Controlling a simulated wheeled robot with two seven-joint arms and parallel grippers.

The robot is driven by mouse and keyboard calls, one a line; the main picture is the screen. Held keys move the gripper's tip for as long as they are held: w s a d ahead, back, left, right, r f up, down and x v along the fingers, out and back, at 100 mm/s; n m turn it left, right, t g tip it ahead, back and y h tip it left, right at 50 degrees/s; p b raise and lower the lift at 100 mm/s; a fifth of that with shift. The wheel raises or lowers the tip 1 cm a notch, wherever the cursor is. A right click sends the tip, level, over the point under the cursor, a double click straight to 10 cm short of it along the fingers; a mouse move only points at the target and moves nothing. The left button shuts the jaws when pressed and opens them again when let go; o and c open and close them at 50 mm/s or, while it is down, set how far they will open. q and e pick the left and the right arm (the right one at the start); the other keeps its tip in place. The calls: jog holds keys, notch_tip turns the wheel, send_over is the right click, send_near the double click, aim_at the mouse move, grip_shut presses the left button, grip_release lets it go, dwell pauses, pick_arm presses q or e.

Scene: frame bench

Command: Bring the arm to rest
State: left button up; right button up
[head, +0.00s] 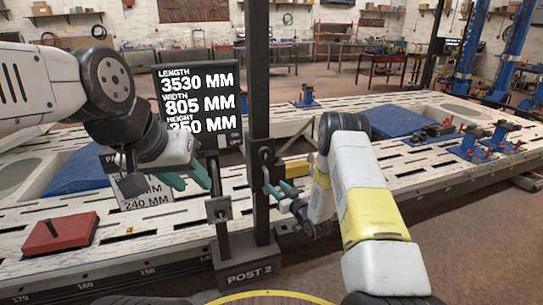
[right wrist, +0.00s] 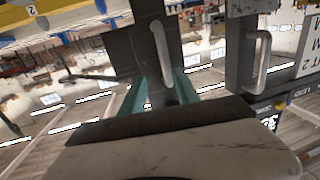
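My left gripper (head: 190,177) is on the left in the head view, above the bench. Its two teal fingers are apart, with nothing visible between them. My right gripper (head: 279,191) is beside the dark upright post (head: 258,110) marked POST 2. Its teal fingers show apart in the right wrist view (right wrist: 160,95). A pale grey handle (right wrist: 160,50) on a dark plate shows past the gap between them. I cannot tell if the fingers touch it; no grip on it is visible.
The white slotted frame bench (head: 150,245) spans the front. A red block (head: 60,234) lies at left. A black sign (head: 198,100) with measurements stands behind the post. A yellow bar (head: 296,171) is beside the post. Blue clamps (head: 470,142) stand at right.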

jog(key=w+d+r+m+g+h, duration=0.15)
jog(key=d+r+h, duration=0.3)
jog(key=r, duration=0.95)
jog(key=s+d+r+m+g+h, duration=0.2)
jog(key=s+d+r, duration=0.3)
jog(key=s+r, duration=0.5)
jog(key=s+r+m+g, duration=0.1)
jog(key=s+r+g, duration=0.2)
jog(key=s, duration=1.3)
jog(key=s+r+g, duration=0.3)
jog(key=s+r, duration=0.2)
jog(key=s, duration=1.2)
jog(key=shift+d+m, duration=0.15)
jog(key=shift+m, duration=0.2)
